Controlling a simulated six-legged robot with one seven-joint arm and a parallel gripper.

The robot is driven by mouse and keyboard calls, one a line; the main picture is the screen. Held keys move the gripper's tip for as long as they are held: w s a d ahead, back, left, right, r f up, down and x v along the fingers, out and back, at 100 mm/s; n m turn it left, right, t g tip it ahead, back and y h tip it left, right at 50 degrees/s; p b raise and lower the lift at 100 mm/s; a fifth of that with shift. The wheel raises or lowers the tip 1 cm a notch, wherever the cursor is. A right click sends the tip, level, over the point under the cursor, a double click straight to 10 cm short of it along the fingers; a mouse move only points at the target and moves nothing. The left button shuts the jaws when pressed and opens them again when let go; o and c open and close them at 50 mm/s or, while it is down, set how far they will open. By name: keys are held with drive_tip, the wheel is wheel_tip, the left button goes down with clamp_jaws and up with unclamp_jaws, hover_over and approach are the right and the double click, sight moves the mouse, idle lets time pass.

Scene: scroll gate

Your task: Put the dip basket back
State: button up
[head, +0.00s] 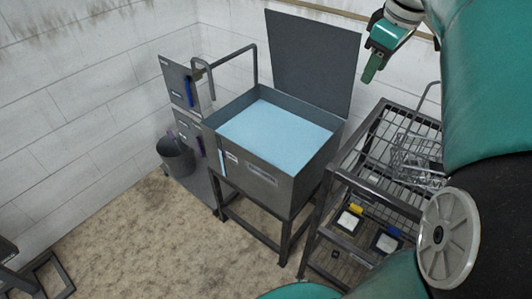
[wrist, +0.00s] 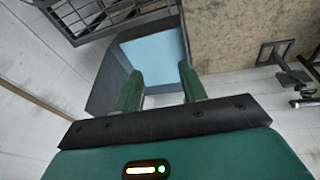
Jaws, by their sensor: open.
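The dip basket (head: 414,155) is a silver wire basket with a tall bent handle. In the head view it sits on the top shelf of the wire rack (head: 362,165) at right, partly hidden by my arm. My gripper (head: 372,66) is up and to the left of the basket, apart from it, beside the raised lid. In the wrist view my gripper (wrist: 161,88) has its two green fingers spread with nothing between them. The grey tank (head: 266,182) holds pale blue liquid (head: 275,134) and stands left of the rack; it also shows in the wrist view (wrist: 108,80).
The tank's dark lid (head: 312,62) stands upright behind it. A grey panel post (head: 182,88) with a bent pipe and a bucket (head: 177,158) are left of the tank. Lower on the rack are yellow-topped (head: 350,217) and blue-topped (head: 386,241) items.

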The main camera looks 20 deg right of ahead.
drive_tip(key=s+a+f+m+t, duration=0.1)
drive_tip(key=s+a+f, duration=0.1)
drive_tip(key=a+f, duration=0.3)
drive_tip(key=s+a+f+m, duration=0.2)
drive_tip(key=a+f, duration=0.3)
drive_tip(key=a, duration=0.8)
drive_tip(key=s+a+f+m+t, duration=0.1)
drive_tip(key=s+a+f, duration=0.1)
drive_tip(key=a+f, duration=0.3)
drive_tip(key=a, duration=0.4)
drive_tip(key=shift+f+m+t+y, duration=0.3)
drive_tip(key=shift+f, duration=0.1)
